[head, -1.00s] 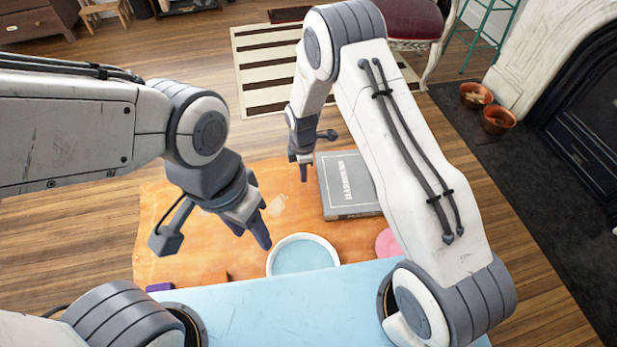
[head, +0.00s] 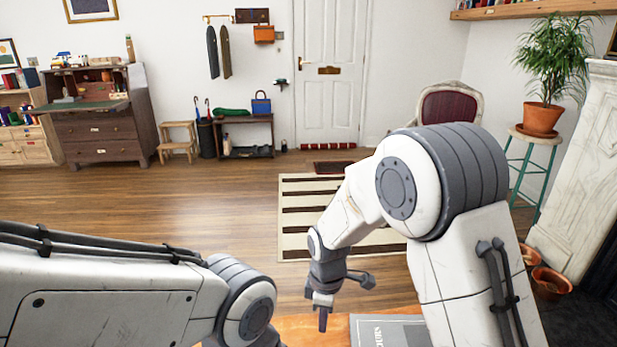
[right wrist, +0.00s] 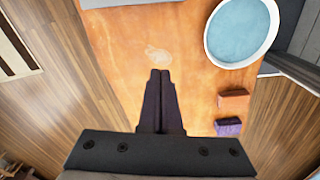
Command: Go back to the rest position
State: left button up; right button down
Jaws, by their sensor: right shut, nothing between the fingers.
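My right gripper (head: 322,318) hangs fingers down near the bottom middle of the head view, over the orange table (head: 298,328). In the right wrist view its two dark fingers (right wrist: 160,75) are together with nothing between them, above the orange tabletop (right wrist: 195,95). My left arm comes in from the left, but its gripper is below the edge of the head view.
A grey book (head: 385,330) lies on the table. The right wrist view shows a round white-rimmed blue dish (right wrist: 212,50), an orange block (right wrist: 232,99) and a purple block (right wrist: 228,127). A striped rug (head: 300,220) and open wooden floor lie beyond.

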jog(key=s+d+r+m, duration=0.1)
jog(key=s+r+m, duration=0.4)
jog(key=s, duration=0.7)
jog(key=s+r+m, duration=0.3)
jog(key=s+r, duration=0.4)
jog(key=s, duration=0.4)
notch_tip(320, 180, up, 19)
jog(key=p, duration=1.8)
jog(key=shift+d+y+p, duration=0.15)
jog(key=shift+y+p, duration=0.25)
